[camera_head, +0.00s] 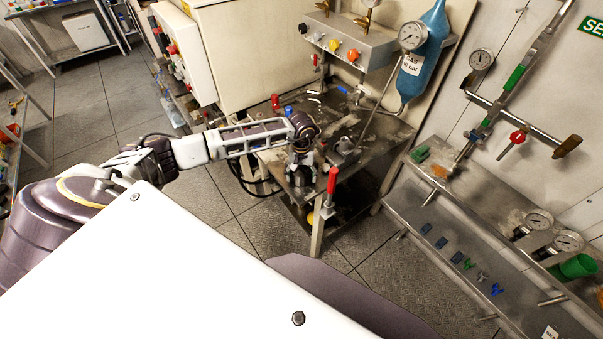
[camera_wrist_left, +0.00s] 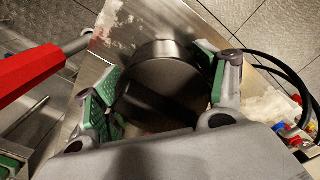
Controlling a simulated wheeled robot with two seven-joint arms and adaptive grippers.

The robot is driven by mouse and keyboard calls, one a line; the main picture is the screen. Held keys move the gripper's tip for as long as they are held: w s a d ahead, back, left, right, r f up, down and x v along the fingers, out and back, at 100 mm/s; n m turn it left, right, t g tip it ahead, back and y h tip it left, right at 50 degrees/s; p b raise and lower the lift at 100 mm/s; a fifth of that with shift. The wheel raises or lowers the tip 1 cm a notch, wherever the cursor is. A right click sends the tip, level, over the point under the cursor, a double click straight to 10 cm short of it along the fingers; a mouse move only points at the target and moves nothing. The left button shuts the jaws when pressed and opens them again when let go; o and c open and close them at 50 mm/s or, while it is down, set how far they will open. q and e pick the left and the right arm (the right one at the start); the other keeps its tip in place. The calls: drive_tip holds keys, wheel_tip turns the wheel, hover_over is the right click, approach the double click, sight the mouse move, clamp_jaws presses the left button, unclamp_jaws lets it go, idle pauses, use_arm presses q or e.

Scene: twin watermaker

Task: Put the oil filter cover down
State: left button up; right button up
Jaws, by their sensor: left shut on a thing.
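The oil filter cover (camera_wrist_left: 165,72) is a dark, round, smooth piece with a bar across it. In the left wrist view it sits between the green-padded fingers of my left gripper (camera_wrist_left: 160,95), which is shut on it. In the head view my left gripper (camera_head: 302,165) points down over the near part of the metal workbench (camera_head: 270,160). In that view the cover is mostly hidden by the gripper, and I cannot tell whether it touches the bench. My right gripper is not in view.
A red-handled lever (camera_head: 332,182) stands close to the right of my left gripper and also shows in the left wrist view (camera_wrist_left: 30,70). A metal block (camera_head: 343,152) lies behind it. Black hoses (camera_wrist_left: 280,65) run by the bench edge. A blue gas cylinder (camera_head: 424,50) stands behind.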

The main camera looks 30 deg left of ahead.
use_arm(q)
drive_tip(key=shift+f, duration=0.15)
drive_tip(key=o, duration=1.2)
drive_tip(key=shift+r, duration=0.2)
wheel_tip(320, 180, up, 12)
drive_tip(key=shift+f+b, duration=0.1)
drive_tip(key=shift+b, duration=0.65)
